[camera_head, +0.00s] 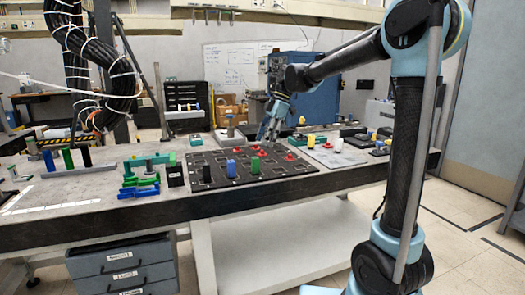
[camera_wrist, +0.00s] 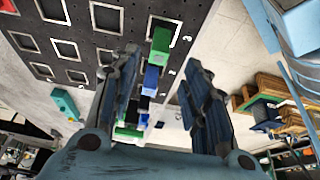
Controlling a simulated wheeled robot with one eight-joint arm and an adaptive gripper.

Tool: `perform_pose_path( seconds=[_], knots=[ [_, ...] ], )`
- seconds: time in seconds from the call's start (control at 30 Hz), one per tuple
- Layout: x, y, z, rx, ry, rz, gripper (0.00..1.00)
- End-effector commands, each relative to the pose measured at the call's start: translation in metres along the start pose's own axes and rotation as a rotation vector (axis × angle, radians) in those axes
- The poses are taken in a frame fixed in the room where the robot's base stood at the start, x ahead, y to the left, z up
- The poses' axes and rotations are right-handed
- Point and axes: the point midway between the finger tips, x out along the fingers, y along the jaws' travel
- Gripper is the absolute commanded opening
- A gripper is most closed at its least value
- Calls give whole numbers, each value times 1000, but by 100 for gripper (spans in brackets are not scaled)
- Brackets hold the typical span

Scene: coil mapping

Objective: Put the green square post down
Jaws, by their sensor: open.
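The green square post (camera_wrist: 161,42) stands on the black board (camera_wrist: 112,45) near the board's edge in the wrist view. A blue post (camera_wrist: 150,80) stands beside it. In the head view the green post (camera_head: 255,166) is at the right end of a short row along the front of the board (camera_head: 285,187), with the blue post (camera_head: 231,168) and a black post (camera_head: 206,173) to its left. My gripper (camera_wrist: 160,62) is open and empty, its fingers spread wide. In the head view my gripper (camera_head: 268,137) is above the back part of the board, apart from the green post.
Several red pieces (camera_head: 289,156) sit on the board. A grey plate (camera_head: 335,157) with white and yellow posts lies right of it. Green and blue clamps (camera_head: 140,184) lie on the bench to the left. Air above the front row looks clear.

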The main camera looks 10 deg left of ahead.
Motion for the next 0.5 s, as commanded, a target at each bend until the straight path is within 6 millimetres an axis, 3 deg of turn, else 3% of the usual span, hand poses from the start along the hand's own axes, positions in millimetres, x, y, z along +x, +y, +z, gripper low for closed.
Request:
perform_pose_path(
  seconds=[0.37,0.5],
  knots=[
    [-15,-2,2,9,-2,2,43],
    [-19,-21,18,95,-18,19,43]
  ],
)
